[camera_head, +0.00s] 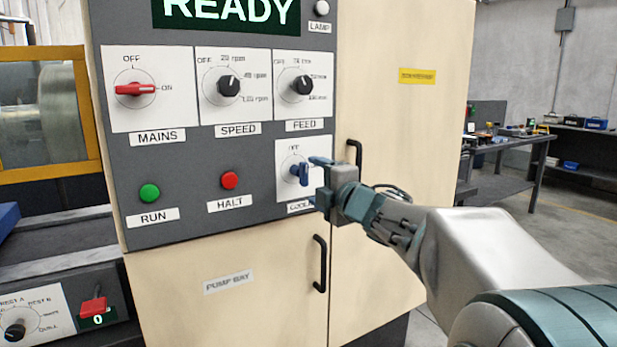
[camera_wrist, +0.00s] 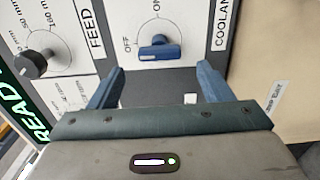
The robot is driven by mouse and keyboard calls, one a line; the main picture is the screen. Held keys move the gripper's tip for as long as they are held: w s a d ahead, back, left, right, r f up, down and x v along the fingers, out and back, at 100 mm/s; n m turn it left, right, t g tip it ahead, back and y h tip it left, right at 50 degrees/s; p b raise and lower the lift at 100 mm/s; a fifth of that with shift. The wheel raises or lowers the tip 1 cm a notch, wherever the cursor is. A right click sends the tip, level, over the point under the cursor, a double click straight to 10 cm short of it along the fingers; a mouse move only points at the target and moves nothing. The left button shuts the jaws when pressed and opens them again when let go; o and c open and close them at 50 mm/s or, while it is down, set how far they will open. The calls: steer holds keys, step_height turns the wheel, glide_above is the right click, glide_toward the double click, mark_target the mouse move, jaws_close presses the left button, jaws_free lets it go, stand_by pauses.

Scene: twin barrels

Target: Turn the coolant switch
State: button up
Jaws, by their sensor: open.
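The coolant switch is a blue handle (camera_head: 300,173) on a white plate at the lower right of the grey control panel. In the wrist view the blue handle (camera_wrist: 160,50) lies in line with the OFF mark, with ON a quarter turn away. My gripper (camera_head: 319,182) is open just in front of the switch. In the wrist view its blue fingers (camera_wrist: 161,70) are spread to either side of the handle, short of it and not touching it. The COOLANT label is partly hidden by my gripper in the head view.
The feed knob (camera_head: 302,85) sits above the switch, with the speed knob (camera_head: 229,86) and the red mains handle (camera_head: 134,89) to the left. Halt (camera_head: 229,180) and run (camera_head: 149,193) buttons are lower left. Black door handles (camera_head: 320,263) and (camera_head: 355,157) stick out nearby.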

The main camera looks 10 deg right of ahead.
steer(key=v, duration=0.8)
steer(key=shift+s+p, duration=0.35)
steer(key=shift+p, duration=0.1)
steer(key=shift+d+r, duration=0.1)
steer(key=s+d+m+g+h+p, duration=0.5)
steer(key=m+h+p, duration=0.4)
steer(key=m+p, duration=0.5)
steer(key=s+a+f+m+g+y+p, duration=0.1)
steer(key=s+a+f+m+g+p, duration=0.1)
steer(key=s, duration=0.6)
steer(key=s+a+f+m+g+y+p, duration=0.2)
steer(key=s+a+m+g, duration=0.4)
steer(key=s, duration=0.3)
steer(key=shift+a+f+g+p, duration=0.7)
steer(key=shift+a+f+p, duration=0.1)
steer(key=shift+p, duration=0.45)
